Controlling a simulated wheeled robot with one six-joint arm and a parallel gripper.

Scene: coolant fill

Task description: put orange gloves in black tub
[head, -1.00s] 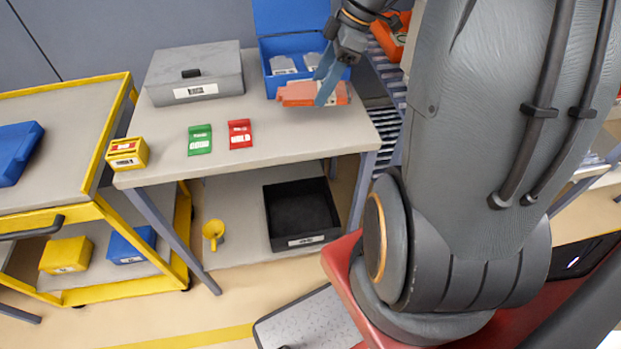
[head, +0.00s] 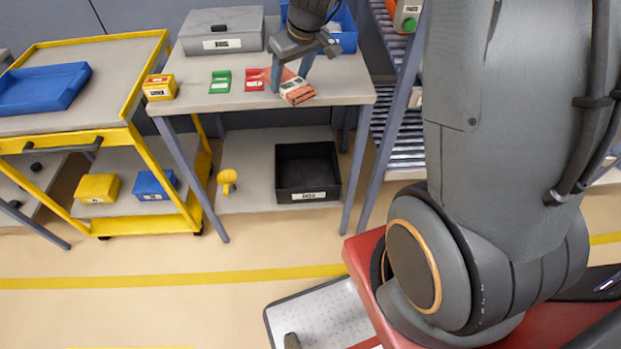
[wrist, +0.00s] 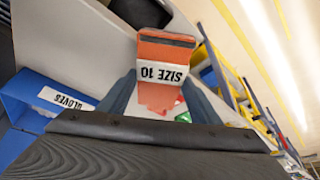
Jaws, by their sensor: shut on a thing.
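The orange gloves (head: 297,91) are a flat orange pack with a white band; in the wrist view the pack (wrist: 165,50) reads SIZE 10. My gripper (head: 290,82) is shut on them and points down, holding them over the front right of the grey table. Whether the pack touches the tabletop I cannot tell. The black tub (head: 308,178) stands on the lower shelf under that table. It is open at the top and looks empty, with a white label on its front.
The tabletop (head: 205,100) holds a grey case (head: 222,30), green (head: 220,82) and red (head: 254,80) cards and a yellow box (head: 160,87). A blue bin (head: 347,38) labelled GLOVES is at the back, and a yellow funnel (head: 227,180) beside the tub. The tabletop overhangs the tub.

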